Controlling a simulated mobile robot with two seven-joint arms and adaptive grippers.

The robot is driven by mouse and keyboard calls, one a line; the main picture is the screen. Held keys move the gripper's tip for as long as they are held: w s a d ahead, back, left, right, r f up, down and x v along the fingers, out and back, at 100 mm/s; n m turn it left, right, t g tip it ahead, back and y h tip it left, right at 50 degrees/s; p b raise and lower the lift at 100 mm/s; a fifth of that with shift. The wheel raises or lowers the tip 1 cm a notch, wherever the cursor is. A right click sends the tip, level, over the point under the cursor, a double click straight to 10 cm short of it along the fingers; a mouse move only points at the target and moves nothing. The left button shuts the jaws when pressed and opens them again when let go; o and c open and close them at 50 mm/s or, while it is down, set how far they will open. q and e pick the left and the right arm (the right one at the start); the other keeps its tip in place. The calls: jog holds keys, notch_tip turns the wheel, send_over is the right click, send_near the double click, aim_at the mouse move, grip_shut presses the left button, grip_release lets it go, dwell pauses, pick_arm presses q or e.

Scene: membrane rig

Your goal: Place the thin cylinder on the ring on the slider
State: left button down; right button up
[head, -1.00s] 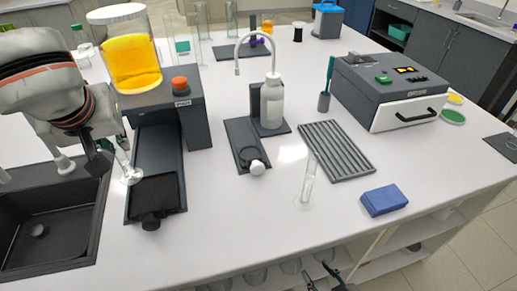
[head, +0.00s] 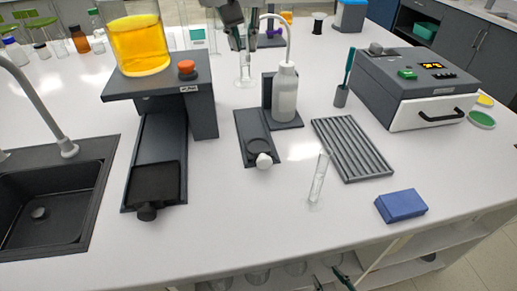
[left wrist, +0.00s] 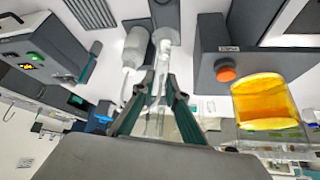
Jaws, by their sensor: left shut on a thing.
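My left gripper (head: 240,40) is shut on a thin clear glass cylinder (head: 245,72), held upright with its round foot down, behind the white bottle. In the left wrist view the cylinder (left wrist: 163,72) stands between the teal-edged fingers (left wrist: 155,95). The slider (head: 243,128) is a dark flat plate in front of the bottle, with a dark ring (head: 258,147) and a white knob (head: 264,161) at its near end. Nothing stands on the ring. My right gripper (head: 335,279) shows only its fingertips at the bottom edge, apart and empty.
The white bottle (head: 285,93) with a curved spout stands close beside the held cylinder. Another glass cylinder (head: 319,178) stands near a ribbed rack (head: 352,148). A blue box (head: 401,206) lies at right. A yellow tank (head: 138,45) sits on a dark stand at left.

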pick_arm(q)
jog(key=shift+w+d+r+m, duration=0.1)
jog(key=shift+d+r+m, duration=0.05)
jog(key=shift+d, duration=0.45)
jog(key=shift+w+d+r+m, duration=0.1)
jog(key=shift+d+m, duration=0.05)
jog(key=shift+d, duration=0.4)
notch_tip(320, 180, down, 20)
jog(key=b, duration=0.2)
jog(key=shift+d+r, duration=0.15)
jog(key=shift+d, duration=0.05)
jog(key=shift+f, duration=0.2)
jog(key=c, duration=2)
grip_release()
jog(key=shift+r, duration=0.1)
